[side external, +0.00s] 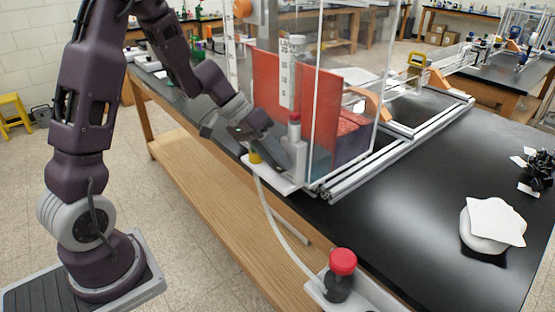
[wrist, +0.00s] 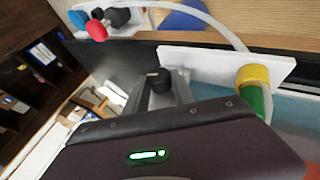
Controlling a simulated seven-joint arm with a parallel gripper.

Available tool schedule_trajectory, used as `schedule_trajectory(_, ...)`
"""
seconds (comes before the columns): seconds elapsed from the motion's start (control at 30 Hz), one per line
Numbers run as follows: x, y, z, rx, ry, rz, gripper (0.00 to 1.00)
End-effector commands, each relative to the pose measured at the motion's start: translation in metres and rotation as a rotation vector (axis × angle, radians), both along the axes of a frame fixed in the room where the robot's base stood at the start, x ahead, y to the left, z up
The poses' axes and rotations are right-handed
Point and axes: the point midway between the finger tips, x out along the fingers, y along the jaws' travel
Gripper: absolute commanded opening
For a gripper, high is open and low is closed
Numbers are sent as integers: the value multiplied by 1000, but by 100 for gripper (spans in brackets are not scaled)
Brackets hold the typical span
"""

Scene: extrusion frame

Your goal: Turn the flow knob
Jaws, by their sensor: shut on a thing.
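The flow knob (wrist: 158,78) is a small black knob seen in the wrist view in front of a white plate (wrist: 200,62). My gripper (wrist: 160,88) has its grey fingers on either side of the knob and is shut on it. In the side external view my gripper (side external: 280,158) reaches down to the white bracket (side external: 268,181) at the table edge. There the knob is hidden by the fingers. A yellow fitting (wrist: 252,76) with a green part below it is to the right of the knob in the wrist view.
A pale hose (side external: 268,215) runs from the bracket to a red-topped valve (side external: 342,262) in front. Clear panels (side external: 345,60) and a red sheet (side external: 318,100) stand close beside my gripper. The dark tabletop (side external: 400,210) is clear near a white cloth-like item (side external: 492,222).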

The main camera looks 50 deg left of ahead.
Motion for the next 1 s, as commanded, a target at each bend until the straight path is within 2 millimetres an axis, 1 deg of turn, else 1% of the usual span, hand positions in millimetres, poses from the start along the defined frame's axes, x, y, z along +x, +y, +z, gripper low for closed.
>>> schedule_trajectory(0.03,0,3,-1,-44,1,6,0)
schedule_trajectory(0.2,0,5,-3,-203,1,5,0)
schedule_trajectory(0.5,0,7,-5,-445,-1,4,0)
schedule_trajectory(0.73,0,8,-7,-568,-1,4,0)
schedule_trajectory(1.0,0,8,-8,-638,-2,1,0)
